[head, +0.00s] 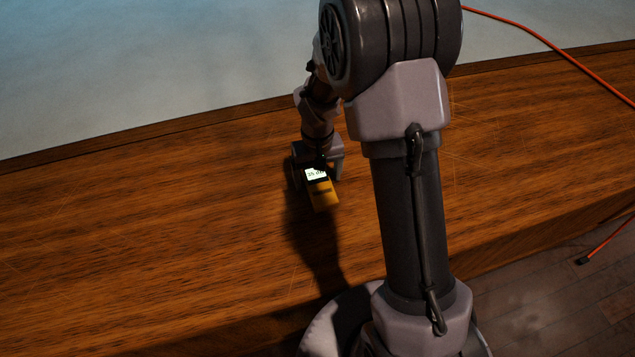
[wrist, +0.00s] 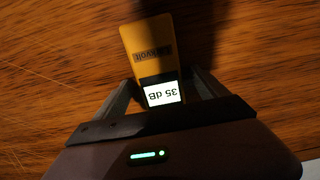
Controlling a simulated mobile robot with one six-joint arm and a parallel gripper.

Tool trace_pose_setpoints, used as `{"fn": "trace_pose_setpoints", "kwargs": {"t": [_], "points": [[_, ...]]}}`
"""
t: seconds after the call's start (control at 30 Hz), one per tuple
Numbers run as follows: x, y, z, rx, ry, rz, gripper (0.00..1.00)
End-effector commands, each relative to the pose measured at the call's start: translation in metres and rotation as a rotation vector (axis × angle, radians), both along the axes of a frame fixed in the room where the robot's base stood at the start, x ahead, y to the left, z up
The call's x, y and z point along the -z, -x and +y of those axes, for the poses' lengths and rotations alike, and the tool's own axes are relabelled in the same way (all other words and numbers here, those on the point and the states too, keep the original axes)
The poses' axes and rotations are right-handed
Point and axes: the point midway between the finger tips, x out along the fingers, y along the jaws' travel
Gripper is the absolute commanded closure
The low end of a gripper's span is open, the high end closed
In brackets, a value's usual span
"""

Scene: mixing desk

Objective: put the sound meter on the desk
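The sound meter (head: 321,195) is a yellow handheld box with a dark panel and a lit white display. In the wrist view the sound meter (wrist: 148,45) shows "35 dB" upside down and lies between my two fingers. My gripper (head: 318,173) is over the wooden desk (head: 150,230), with its fingers against the two sides of the meter near the display end. In the wrist view my gripper (wrist: 160,85) appears shut on it. The meter's other end points away from the gripper. Whether its underside touches the desk I cannot tell.
The desk top around the meter is bare, with wide free room to the left. A pale blue surface (head: 130,60) lies past the far edge. An orange cable (head: 555,45) runs over the right side, and its plug end (head: 583,260) hangs over the plank floor (head: 540,305).

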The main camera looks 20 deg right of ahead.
Motion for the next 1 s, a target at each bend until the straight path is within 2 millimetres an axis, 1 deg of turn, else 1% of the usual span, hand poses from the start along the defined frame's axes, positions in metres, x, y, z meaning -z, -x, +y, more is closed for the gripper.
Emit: {"fn": "trace_pose_setpoints", "kwargs": {"t": [0.03,0.07,0.1,0.17,0.2,0.27,0.3,0.4,0.57,0.67,0.77,0.93,1.0], "points": [[-0.001,0.0,0.0,0.0,0.0,0.0,0.28],[-0.001,0.0,0.0,0.0,0.0,0.0,0.34],[-0.001,0.0,0.0,0.0,0.0,0.0,0.42],[-0.001,0.0,0.0,0.0,0.0,0.0,0.54],[-0.001,0.0,0.0,0.0,0.0,0.0,0.62],[-0.001,0.0,0.0,0.0,0.0,0.0,0.73],[-0.001,0.0,0.0,0.0,0.0,0.0,0.81],[-0.001,0.0,0.0,0.0,0.0,0.0,1.0],[-0.001,0.0,0.0,0.0,0.0,-0.001,1.0],[-0.005,0.0,0.0,-0.001,0.0,-0.001,1.0],[-0.016,-0.001,0.0,-0.001,0.0,-0.002,1.0],[-0.043,-0.001,0.0,-0.002,0.001,-0.002,1.0],[-0.04,0.015,0.0,-0.001,0.0,0.001,1.0]]}}
